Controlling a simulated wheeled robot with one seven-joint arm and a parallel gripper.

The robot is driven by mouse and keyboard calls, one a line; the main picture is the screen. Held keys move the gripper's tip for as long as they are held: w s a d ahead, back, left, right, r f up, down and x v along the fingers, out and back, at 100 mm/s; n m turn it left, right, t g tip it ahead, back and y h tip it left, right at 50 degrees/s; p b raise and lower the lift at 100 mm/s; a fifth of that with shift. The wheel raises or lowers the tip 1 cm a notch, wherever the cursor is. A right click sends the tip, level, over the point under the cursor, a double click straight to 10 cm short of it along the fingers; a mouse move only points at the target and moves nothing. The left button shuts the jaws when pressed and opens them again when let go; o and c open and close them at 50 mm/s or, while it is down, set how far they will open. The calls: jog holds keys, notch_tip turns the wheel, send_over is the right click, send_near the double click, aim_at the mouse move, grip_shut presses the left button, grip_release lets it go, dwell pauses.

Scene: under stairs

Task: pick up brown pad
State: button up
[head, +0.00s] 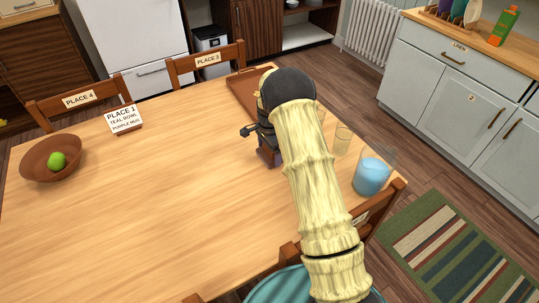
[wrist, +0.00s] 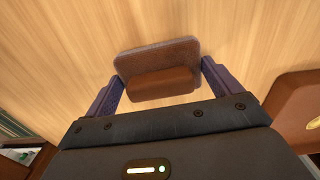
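The brown pad (wrist: 155,55) lies on the wooden table top in the wrist view. It is a flat rounded slab with a thicker brown block along its near side. My gripper (wrist: 161,72) is open, with one purple finger on each side of the pad's near part. Gaps show between the fingers and the pad, so it is not gripped. In the head view my gripper (head: 265,150) points down at the table, right of its middle. My arm covers much of that spot, and I cannot make out the pad there.
A brown tray (head: 237,97) lies just behind my gripper. Glasses (head: 343,140) and a pitcher of blue liquid (head: 371,176) stand to the right. A brown bowl with a green fruit (head: 57,160) and a place card (head: 124,119) are at left. The table's left middle is clear.

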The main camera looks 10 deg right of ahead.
jog(key=c, duration=0.3)
jog(key=shift+c, duration=0.2)
notch_tip(320, 180, up, 10)
jog(key=shift+r, duration=0.1)
dwell(0.5)
jog(key=shift+o, duration=0.9)
jog(key=shift+c, duration=0.5)
notch_tip(320, 180, up, 10)
jog(key=p, duration=0.9)
jog(key=shift+p, duration=0.4)
